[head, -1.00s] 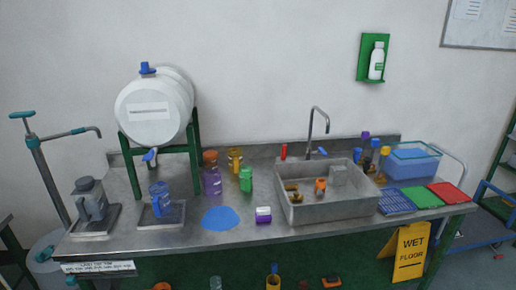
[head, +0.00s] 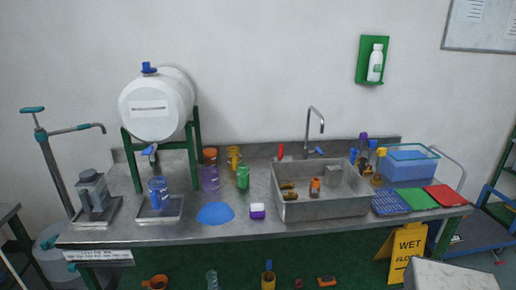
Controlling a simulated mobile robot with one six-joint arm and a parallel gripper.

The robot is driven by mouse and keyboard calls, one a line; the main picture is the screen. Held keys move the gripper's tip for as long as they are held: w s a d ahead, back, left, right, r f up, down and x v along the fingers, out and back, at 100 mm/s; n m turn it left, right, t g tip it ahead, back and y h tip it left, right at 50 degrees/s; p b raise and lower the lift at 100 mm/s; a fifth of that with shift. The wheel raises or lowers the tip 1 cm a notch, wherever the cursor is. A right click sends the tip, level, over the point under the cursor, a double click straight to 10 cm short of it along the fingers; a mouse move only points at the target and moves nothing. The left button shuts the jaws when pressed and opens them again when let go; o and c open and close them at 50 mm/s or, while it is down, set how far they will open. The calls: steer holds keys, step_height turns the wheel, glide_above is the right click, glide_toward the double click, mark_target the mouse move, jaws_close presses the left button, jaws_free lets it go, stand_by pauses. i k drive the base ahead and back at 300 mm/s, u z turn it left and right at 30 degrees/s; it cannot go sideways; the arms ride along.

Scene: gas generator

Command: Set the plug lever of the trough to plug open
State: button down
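The grey metal trough (head: 322,209) is set in the right half of the steel counter. A bottle with an orange cap and brownish pieces lie or stand inside it. A small upright red handle (head: 281,151) stands behind its back left corner, and a small blue lever (head: 318,150) is at the foot of the tall tap (head: 311,130). I cannot tell for sure which is the plug lever, or its setting. The trough's plug cannot be made out. My gripper is not in view.
Left of the trough stand a white barrel (head: 157,105) on a green stand, coloured bottles and a blue mat (head: 216,213). A blue tub (head: 411,167) and coloured trays are on the right. A yellow wet-floor sign (head: 408,254) stands in front. A pale block (head: 450,275) fills the bottom right.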

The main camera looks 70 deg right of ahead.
mark_target(281, 149)
steer(key=u, duration=0.15)
steer(key=k, duration=2.25)
steer(key=z, duration=0.65)
steer(key=i, duration=1.05)
steer(key=u, duration=0.15)
